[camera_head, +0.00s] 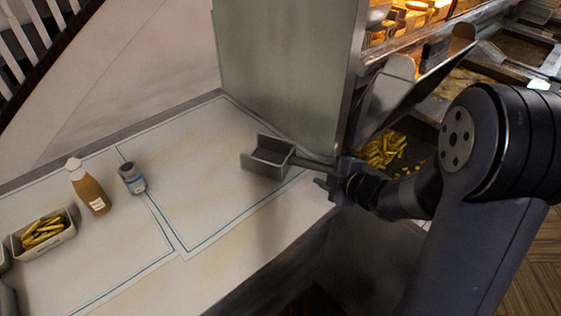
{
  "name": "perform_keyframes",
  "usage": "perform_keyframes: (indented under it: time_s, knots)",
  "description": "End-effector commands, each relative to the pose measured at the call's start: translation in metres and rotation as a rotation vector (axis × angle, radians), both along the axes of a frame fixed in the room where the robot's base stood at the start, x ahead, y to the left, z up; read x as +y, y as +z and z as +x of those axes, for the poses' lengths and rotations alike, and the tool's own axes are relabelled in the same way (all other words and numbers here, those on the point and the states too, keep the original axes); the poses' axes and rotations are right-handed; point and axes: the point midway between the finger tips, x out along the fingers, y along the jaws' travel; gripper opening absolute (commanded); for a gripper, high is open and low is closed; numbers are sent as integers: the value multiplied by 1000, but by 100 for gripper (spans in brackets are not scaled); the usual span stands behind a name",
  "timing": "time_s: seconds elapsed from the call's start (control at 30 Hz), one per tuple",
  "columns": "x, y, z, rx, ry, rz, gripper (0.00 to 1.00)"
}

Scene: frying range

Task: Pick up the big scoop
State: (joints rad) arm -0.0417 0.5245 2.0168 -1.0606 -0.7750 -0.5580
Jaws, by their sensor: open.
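The big scoop (268,157) is a grey metal scoop at the right end of the white counter, close to the steel panel. Its open end points left and its handle (313,161) runs right toward my gripper. My gripper (330,181) is open at the counter's right edge, beside the handle's far end. The dark wrist and fingers overlap there, so I cannot tell whether the handle lies between the fingers or touches them. The handle's end is hidden.
A sauce bottle (90,189), a small jar (132,179) and a tray of chips (43,232) stand on the counter's left. A steel panel (285,75) rises behind the scoop. Loose chips (382,150) lie in the fryer area at right. The middle counter is clear.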

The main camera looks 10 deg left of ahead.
Motion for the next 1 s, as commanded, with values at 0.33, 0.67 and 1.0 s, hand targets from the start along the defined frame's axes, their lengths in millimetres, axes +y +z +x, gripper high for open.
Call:
perform_keyframes:
  time_s: [0.33,0.67,1.0]
  knots:
    - [28,-13,25,1,0,0,49]
    - [28,-14,26,0,0,0,42]
    - [28,-14,26,0,0,0,14]
